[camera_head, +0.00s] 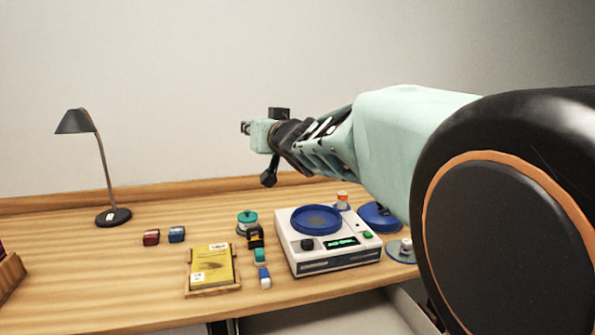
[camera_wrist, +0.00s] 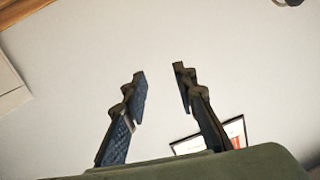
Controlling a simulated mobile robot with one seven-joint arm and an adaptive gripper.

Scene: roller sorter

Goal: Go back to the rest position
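My arm reaches in from the right of the head view, raised above the desk. My gripper (camera_head: 246,128) is at its far left end, in front of the wall. In the wrist view my gripper (camera_wrist: 160,82) shows two dark fingers apart, with a clear gap and nothing between them. The gripper touches nothing that I can see.
Below the arm, the wooden desk (camera_head: 120,270) holds a white device with a blue dish (camera_head: 316,219), a yellow booklet on a stand (camera_head: 212,264), a black lamp (camera_head: 113,216), and red (camera_head: 151,237) and blue (camera_head: 176,234) small items. The air left of the gripper is clear.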

